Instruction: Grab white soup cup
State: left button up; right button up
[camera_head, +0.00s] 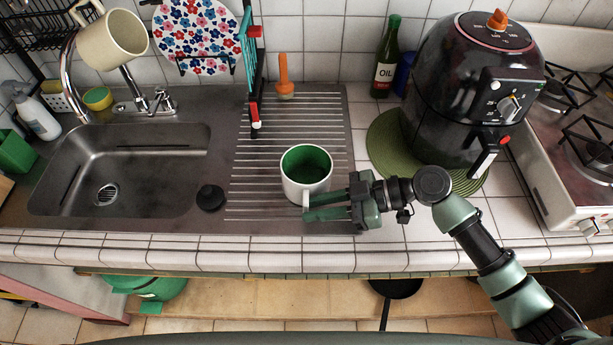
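A white soup cup (295,190) with a green inside stands upright on the ribbed steel drainboard (250,203), right of the sink. My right gripper (306,206) comes in from the right, with its green fingers pointing left at the cup's lower right side. The fingers are spread apart. One finger is near the cup's right wall and the other reaches below its front, by the handle. I cannot tell whether they touch it. My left gripper is not in view.
A black stopper (210,197) lies between the cup and the sink basin (125,170). A black air fryer (470,90) on a green mat (385,140) stands at the right, with an oil bottle (386,62) behind. A dish rack with a floral plate (197,35) stands at the back.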

grip_shut()
jog(key=shift+w+r, duration=0.1)
dwell(1.2)
